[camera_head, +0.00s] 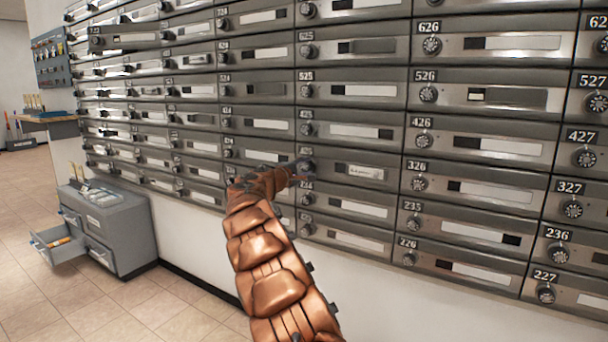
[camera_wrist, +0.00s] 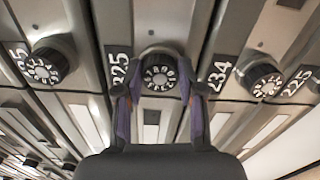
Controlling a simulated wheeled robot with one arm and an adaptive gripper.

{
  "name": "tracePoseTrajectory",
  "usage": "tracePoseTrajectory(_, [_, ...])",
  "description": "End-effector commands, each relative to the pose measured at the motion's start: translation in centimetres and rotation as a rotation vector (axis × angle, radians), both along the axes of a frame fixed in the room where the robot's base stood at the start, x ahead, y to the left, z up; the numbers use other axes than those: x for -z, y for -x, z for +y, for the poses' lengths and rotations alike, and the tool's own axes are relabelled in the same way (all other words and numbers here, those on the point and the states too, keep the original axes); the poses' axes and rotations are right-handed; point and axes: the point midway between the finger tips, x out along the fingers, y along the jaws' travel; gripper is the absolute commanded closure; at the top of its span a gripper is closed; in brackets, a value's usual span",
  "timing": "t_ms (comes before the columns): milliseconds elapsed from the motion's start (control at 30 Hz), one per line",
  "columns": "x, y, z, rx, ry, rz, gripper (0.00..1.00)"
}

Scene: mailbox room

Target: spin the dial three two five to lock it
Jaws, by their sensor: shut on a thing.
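The mailbox labelled 325 has a flat grey metal door (camera_head: 352,182) in the head view, and it looks flush with the wall of boxes. Its round black dial with a pale numbered face (camera_wrist: 160,75) is in the middle of the wrist view, right next to the 325 label (camera_wrist: 119,69). My gripper (camera_wrist: 160,90) has one purple-sided finger on each side of this dial, closed on it. In the head view my gripper (camera_head: 299,172) is at the left end of box 325 and hides most of the dial. The dial's exact setting is too small to read.
Neighbouring dials sit close by, including that of box 234 (camera_wrist: 262,82). A mailbox drawer (camera_head: 124,40) sticks out at the upper left. A grey cabinet (camera_head: 122,232) with an open drawer (camera_head: 62,243) stands on the floor at left. The tiled floor (camera_head: 70,306) in front is clear.

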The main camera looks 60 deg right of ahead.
Motion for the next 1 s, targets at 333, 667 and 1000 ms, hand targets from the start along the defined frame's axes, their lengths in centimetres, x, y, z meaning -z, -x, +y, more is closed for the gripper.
tracePoseTrajectory(333, [0.1,0.05,-0.04,0.002,-0.002,-0.015,0.96])
tracePoseTrajectory(667, [0.08,0.04,-0.03,0.001,-0.002,-0.014,0.43])
tracePoseTrajectory(1000, [0.02,0.0,0.01,0.0,-0.001,-0.014,0.36])
